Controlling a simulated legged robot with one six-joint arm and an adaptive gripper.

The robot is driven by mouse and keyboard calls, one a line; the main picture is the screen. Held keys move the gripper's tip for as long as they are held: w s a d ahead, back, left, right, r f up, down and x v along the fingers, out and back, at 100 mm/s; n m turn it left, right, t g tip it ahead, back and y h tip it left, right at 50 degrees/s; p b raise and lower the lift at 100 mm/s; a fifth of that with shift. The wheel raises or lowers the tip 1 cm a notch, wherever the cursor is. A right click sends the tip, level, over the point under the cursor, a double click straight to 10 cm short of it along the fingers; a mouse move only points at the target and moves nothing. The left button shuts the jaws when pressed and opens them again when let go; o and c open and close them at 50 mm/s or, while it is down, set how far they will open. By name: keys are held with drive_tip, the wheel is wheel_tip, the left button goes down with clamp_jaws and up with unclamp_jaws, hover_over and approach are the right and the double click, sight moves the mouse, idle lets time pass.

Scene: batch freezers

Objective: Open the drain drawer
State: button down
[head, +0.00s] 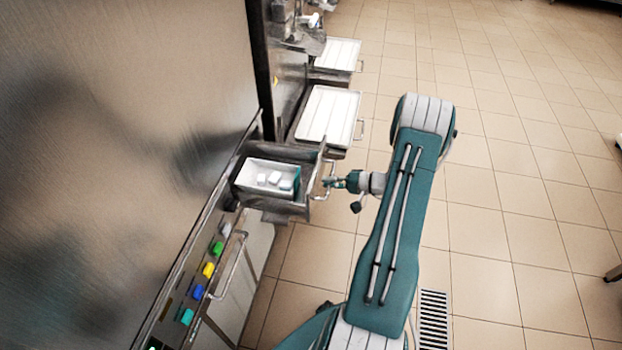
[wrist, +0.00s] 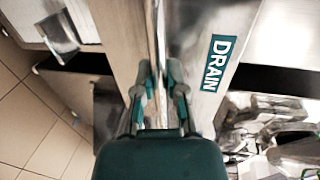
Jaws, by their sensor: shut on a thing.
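The drain drawer (head: 289,206) is a metal drawer that stands out from the machine's front in the head view. A white bin (head: 246,187) with a few pale blocks sits in it. A bar handle (head: 325,184) is on its front panel. The wrist view shows a metal panel (wrist: 190,100) with a teal "DRAIN" label (wrist: 216,62), right of the fingers. My gripper (head: 329,183) is at the handle, shut on it.
Two white-topped trays (head: 328,116) (head: 338,55) with handles stick out farther back along the machine row. Several colored buttons (head: 208,269) and a long bar handle (head: 229,264) line the near machine front.

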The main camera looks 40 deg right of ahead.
drive_tip(key=shift+s+d, duration=0.7)
drive_tip(key=shift+d, duration=0.1)
drive_tip(key=c, duration=0.7)
unclamp_jaws()
drive_tip(key=shift+d+f, duration=0.1)
drive_tip(key=v, duration=1.2)
drive_tip(key=shift+f, duration=0.1)
